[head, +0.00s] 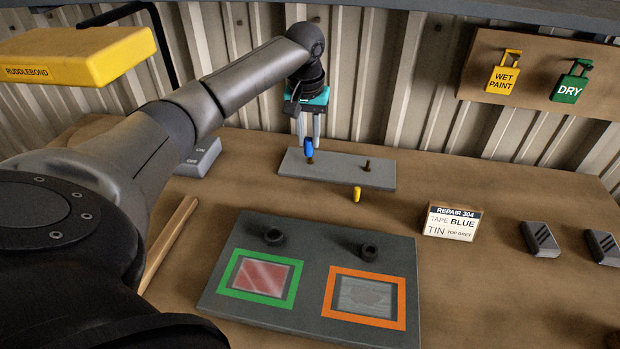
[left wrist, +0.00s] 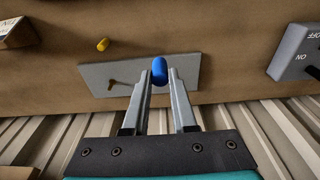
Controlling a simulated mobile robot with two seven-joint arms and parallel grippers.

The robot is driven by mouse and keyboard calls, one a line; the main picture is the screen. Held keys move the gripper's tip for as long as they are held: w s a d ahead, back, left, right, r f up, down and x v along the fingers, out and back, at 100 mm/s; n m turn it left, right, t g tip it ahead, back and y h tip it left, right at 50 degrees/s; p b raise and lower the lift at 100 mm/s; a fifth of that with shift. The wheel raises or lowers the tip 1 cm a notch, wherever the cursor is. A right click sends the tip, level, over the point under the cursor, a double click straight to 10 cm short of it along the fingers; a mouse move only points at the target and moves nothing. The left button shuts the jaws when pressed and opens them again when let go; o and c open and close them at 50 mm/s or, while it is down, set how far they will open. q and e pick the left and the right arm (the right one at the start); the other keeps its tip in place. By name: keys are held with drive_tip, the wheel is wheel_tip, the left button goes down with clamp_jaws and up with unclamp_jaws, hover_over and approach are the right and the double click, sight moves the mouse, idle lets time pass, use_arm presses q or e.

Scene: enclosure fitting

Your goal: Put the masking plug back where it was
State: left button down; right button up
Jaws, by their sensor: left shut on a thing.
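My left gripper (head: 310,138) points down over the left end of a grey plate (head: 338,174) and is shut on a blue masking plug (head: 308,147). The plug also shows between the fingertips in the left wrist view (left wrist: 159,71). A dark brass stud end shows just below the plug; I cannot tell whether the plug sits on it or hovers above. A second brass stud (head: 367,165) stands bare at the plate's right end. A yellow plug (head: 357,194) is on the bench in front of the plate. My right gripper is not in view.
A dark panel (head: 312,318) with green and orange frames and two black rings lies in front. A "REPAIR 304" card (head: 451,222) reads "TAPE BLUE". A switch box (head: 200,158) stands left, a wooden strip (head: 170,243) nearer. WET PAINT (head: 504,77) and DRY (head: 570,86) tags hang behind.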

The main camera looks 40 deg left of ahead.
sight(309, 155)
use_arm(q)
wheel_tip(309, 155, down, 6)
drive_tip(key=shift+f+b, duration=0.1)
drive_tip(key=shift+b, duration=0.35)
wheel_tip(309, 155, down, 6)
drive_tip(key=shift+f+b, duration=0.1)
drive_tip(key=shift+b, duration=0.55)
drive_tip(key=shift+f, duration=0.15)
drive_tip(key=shift+f, duration=0.1)
drive_tip(key=c, duration=0.7)
unclamp_jaws()
drive_tip(key=r+p, duration=0.1)
drive_tip(key=r, duration=0.3)
drive_tip(key=s+r, duration=0.1)
drive_tip(key=r, duration=0.3)
drive_tip(key=d+r+p, duration=0.1)
drive_tip(key=r, duration=0.3)
drive_tip(key=shift+s+r+p, duration=0.1)
drive_tip(key=shift+s+p, duration=0.15)
drive_tip(key=shift+p, duration=0.1)
